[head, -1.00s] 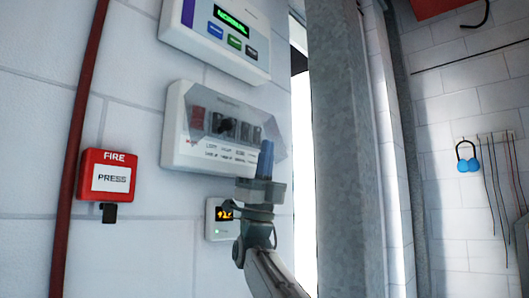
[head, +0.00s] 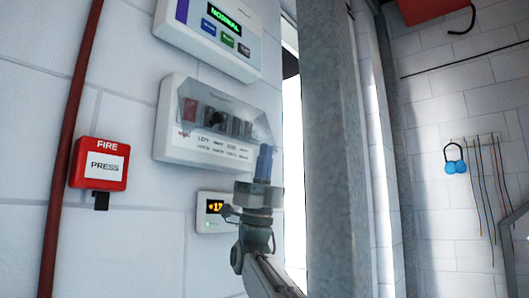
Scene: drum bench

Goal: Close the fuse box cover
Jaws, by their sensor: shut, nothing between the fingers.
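The fuse box (head: 170,138) is a white case on the wall, left of centre. Its see-through grey cover (head: 222,95) lies over the switches and seems to stand out from the case at its lower edge, tilted partly open. A row of dark switches and a red one show through it. My gripper (head: 266,148), with blue fingers pointing up, is shut and empty. It is in front of the box's lower right corner, close to the cover's lower right corner in the picture. I cannot tell whether they touch.
A control panel reading NORMAL (head: 200,40) is above the box. A small display unit (head: 206,225) is below, partly behind my arm. A red fire call point (head: 98,164) and red pipe (head: 68,150) are left. A grey metal column (head: 335,150) stands close on the right.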

